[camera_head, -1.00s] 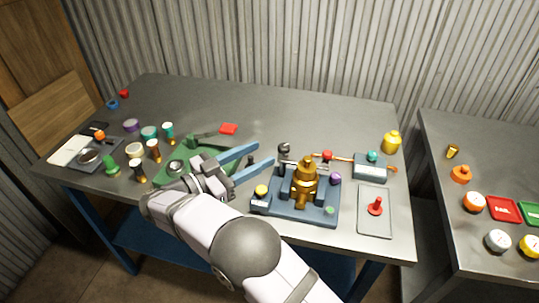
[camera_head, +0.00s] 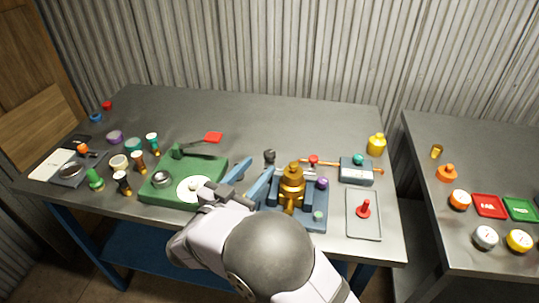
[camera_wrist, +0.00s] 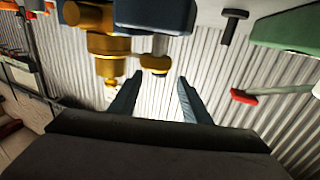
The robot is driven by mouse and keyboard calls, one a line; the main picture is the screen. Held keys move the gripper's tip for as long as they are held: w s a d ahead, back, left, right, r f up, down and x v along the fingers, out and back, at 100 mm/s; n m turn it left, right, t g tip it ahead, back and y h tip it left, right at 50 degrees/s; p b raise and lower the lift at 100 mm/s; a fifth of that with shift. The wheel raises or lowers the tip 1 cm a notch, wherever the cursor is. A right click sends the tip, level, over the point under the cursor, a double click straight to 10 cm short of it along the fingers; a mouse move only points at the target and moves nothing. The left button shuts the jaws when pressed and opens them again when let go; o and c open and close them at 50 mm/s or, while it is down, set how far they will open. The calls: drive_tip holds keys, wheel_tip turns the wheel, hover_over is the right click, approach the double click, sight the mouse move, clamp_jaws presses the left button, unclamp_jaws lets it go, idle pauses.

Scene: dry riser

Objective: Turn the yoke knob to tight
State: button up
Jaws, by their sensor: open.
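The brass valve (camera_head: 291,188) stands upright in a blue-grey fixture (camera_head: 313,218) near the table's front edge.
A green base (camera_head: 150,192) with a white disc and a red-ended lever (camera_head: 213,137) lies to the left. Small bottles crowd the far left. The table's back middle is clear.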

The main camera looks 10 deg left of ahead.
sight(267, 159)
drive_tip(key=shift+p+x, duration=0.7)
drive_tip(key=shift+x, duration=2.9)
drive_tip(key=shift+c, duration=0.3)
drive_tip(key=c, duration=1)
